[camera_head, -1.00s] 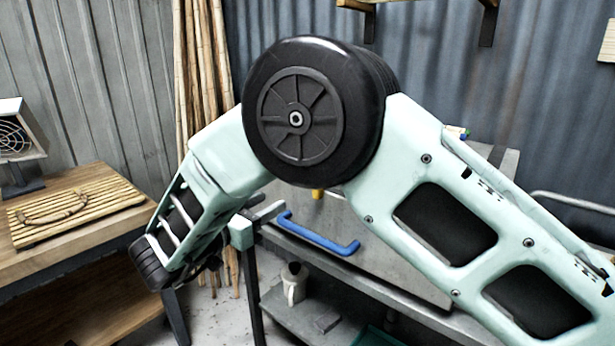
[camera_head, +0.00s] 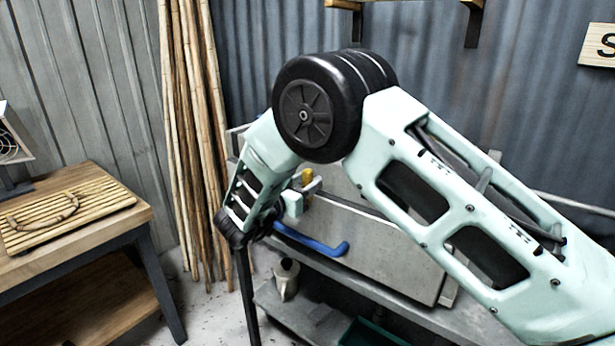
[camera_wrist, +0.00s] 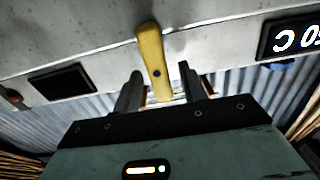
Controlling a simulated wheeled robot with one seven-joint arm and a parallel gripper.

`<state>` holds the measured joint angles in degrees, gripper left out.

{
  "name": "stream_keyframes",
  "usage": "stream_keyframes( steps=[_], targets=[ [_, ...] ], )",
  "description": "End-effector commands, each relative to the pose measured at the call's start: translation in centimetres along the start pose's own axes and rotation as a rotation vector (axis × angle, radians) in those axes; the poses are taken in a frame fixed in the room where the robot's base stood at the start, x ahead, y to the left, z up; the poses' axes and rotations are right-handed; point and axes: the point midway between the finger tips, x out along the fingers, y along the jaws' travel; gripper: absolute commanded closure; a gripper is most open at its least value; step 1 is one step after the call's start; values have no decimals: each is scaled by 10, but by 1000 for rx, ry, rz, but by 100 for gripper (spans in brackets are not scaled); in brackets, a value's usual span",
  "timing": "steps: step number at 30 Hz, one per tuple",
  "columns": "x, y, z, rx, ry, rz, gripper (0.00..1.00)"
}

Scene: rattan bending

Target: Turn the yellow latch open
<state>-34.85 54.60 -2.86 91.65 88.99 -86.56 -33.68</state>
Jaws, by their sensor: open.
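The yellow latch (camera_wrist: 152,55) is on the pale metal front of a box, at top centre of the wrist view. It also shows small in the head view (camera_head: 307,179), just beyond my gripper (camera_head: 292,203). In the wrist view my gripper (camera_wrist: 160,72) is open, with one dark finger on each side of the latch's lower end. A gap shows between the latch and each finger. I cannot tell how deep the latch sits between them. My arm hides part of the box (camera_head: 385,245) in the head view.
A blue bar handle (camera_head: 312,241) runs along the box front, close below my gripper. A lit display (camera_wrist: 295,37) is to the latch's right. A jug (camera_head: 286,278) stands on the lower shelf. A wooden table (camera_head: 110,235) is at left, with bamboo poles (camera_head: 195,130) behind.

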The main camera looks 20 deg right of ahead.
Motion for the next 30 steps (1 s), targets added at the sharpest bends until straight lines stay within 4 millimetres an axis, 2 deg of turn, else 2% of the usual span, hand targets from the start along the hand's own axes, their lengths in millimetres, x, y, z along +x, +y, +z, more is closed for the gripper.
stream_keyframes(
  steps=[4, 13, 14, 18, 30],
  targets=[
    [11, 0, 0, -1, 0, -1, 58],
    [13, 0, 0, 0, 0, -1, 58],
    [13, 0, 0, 0, 0, -1, 61],
    [13, 0, 0, 0, 0, -1, 100],
    [12, 0, 3, 47, -1, -1, 100]
  ],
)
